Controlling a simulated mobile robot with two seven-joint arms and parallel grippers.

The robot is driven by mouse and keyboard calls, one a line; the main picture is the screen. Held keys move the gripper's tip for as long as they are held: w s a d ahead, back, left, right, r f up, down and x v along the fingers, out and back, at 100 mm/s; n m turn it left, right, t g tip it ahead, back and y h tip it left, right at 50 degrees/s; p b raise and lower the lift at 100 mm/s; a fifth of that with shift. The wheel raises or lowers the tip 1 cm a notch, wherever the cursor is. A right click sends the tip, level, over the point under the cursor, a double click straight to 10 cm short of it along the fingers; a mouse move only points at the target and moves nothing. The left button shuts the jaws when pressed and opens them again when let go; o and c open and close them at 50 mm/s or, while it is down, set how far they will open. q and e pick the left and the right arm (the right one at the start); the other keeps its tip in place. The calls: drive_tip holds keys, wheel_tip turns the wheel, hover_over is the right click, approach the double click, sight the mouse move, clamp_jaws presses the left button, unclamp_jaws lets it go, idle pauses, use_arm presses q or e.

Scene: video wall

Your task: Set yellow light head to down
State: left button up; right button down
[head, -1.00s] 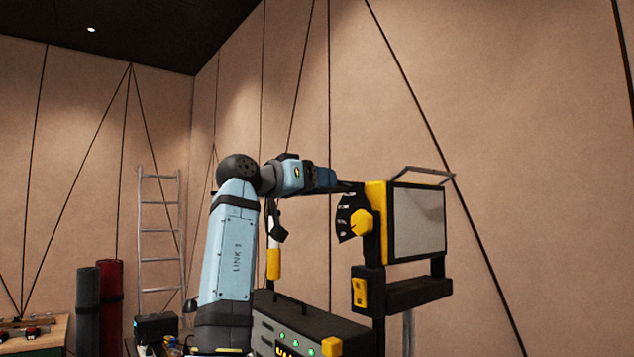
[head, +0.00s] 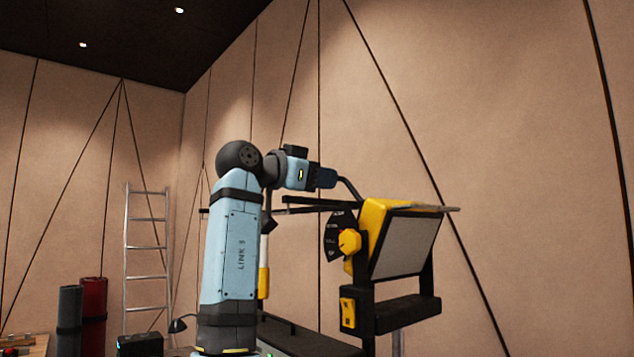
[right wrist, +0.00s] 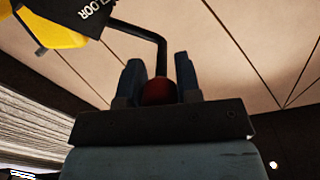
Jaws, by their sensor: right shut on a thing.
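The yellow light head (head: 374,222) hangs in a black bracket on a stand right of centre in the head view. Its grey panel (head: 404,247) faces right and tilts downward. A black marked plate (head: 334,236) and a yellow knob (head: 349,242) are on its left side. My right gripper (head: 335,178) is at the upper left of the head. In the right wrist view its fingers (right wrist: 159,82) are shut on a red ball knob (right wrist: 158,92) at the end of a bent black handle (right wrist: 150,36). The plate there reads "FLOOR" (right wrist: 92,10). My left gripper is out of view.
A yellow switch box (head: 347,312) sits on the bracket's lower left. A dark case (head: 305,338) lies below. A ladder (head: 147,255) and grey and red rolls (head: 94,305) stand at the left. The wall behind is clear.

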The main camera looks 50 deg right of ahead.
drive_tip(key=c, duration=0.8)
unclamp_jaws()
drive_tip(key=w+a+b, duration=0.2)
drive_tip(key=a+b, duration=0.1)
drive_tip(key=a, duration=1)
drive_tip(key=shift+a, duration=0.3)
drive_tip(key=shift+r, duration=0.1)
